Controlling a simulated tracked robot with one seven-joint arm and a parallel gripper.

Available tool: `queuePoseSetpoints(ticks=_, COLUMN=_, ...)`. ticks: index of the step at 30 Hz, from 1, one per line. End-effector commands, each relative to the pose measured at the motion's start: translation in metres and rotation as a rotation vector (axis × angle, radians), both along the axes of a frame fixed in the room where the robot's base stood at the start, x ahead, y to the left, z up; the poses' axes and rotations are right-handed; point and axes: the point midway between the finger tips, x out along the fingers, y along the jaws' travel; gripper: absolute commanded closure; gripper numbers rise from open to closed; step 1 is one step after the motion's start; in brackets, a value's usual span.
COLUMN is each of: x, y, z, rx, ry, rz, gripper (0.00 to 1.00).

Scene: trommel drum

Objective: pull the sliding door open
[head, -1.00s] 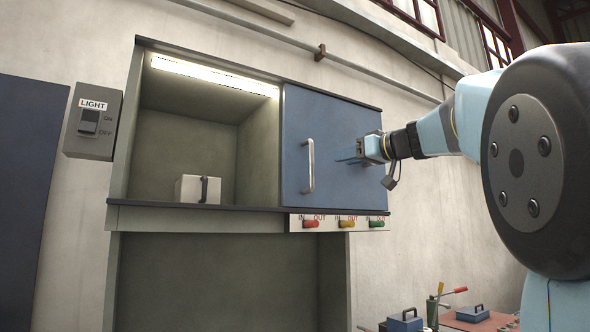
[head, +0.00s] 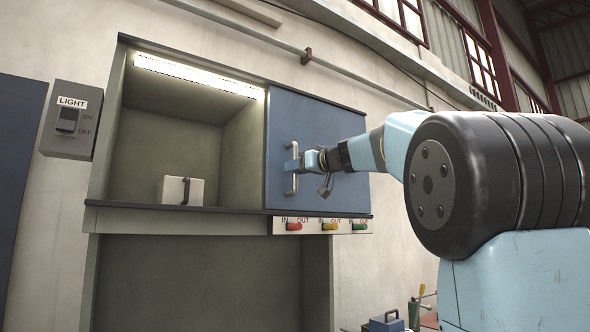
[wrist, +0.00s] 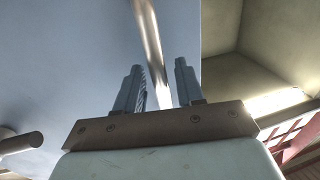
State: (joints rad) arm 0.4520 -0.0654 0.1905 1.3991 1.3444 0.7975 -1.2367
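The blue sliding door (head: 325,125) covers the right part of a grey cabinet, and the cabinet's left part is uncovered. A vertical metal handle (head: 295,184) is on the door's left side. My gripper (head: 293,164) is at the handle, reaching in from the right, about mid-height. In the wrist view, the handle (wrist: 149,35) runs between the two fingers of my gripper (wrist: 158,70), with a visible gap to the right finger. The fingers are open. Whether the left finger touches the bar I cannot tell.
A white block with a dark handle (head: 181,190) stands inside the lit cabinet (head: 103,150). A light switch box (head: 70,120) is on the wall at left. A blue box (head: 385,322) is at the lower right.

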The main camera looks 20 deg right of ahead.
Motion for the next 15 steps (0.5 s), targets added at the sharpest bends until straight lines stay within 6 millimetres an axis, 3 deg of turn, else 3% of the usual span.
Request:
queuePoseSetpoints(ticks=11, x=0.0034, y=0.0015, z=0.0004, rx=0.000, ry=-0.001, rz=-0.001, gripper=0.63)
queuePoseSetpoints(ticks=15, x=0.0033, y=0.0014, z=0.0003, rx=0.000, ry=-0.001, rz=-0.001, gripper=0.77)
